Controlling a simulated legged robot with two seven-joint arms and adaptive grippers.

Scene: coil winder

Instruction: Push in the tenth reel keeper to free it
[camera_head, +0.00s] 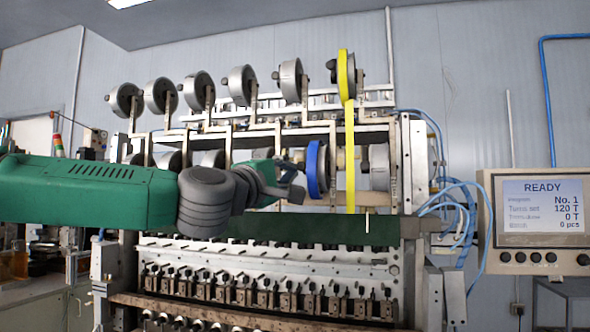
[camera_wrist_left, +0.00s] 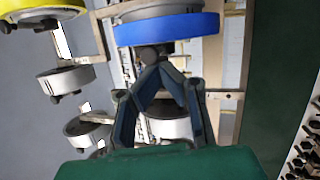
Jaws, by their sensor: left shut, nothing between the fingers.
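A blue-rimmed reel (camera_head: 313,170) hangs in the lower row of the winder, and it also shows at the top of the left wrist view (camera_wrist_left: 168,30). A dark round knob (camera_wrist_left: 149,56), which looks like its keeper, sits below the blue rim in the left wrist view. My left gripper (camera_head: 301,193) comes in from the left and is shut and empty. Its fingertips (camera_wrist_left: 150,68) meet right at the knob; whether they touch or press it I cannot tell. No number marks the keeper as the tenth. My right gripper is in neither view.
A yellow reel (camera_head: 343,75) hangs in the upper row with a yellow strip running down beside the blue reel. Several grey reels (camera_head: 242,82) line both rows. Metal brackets (camera_head: 304,115) stand close around. A control panel (camera_head: 540,220) reading READY is at right.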

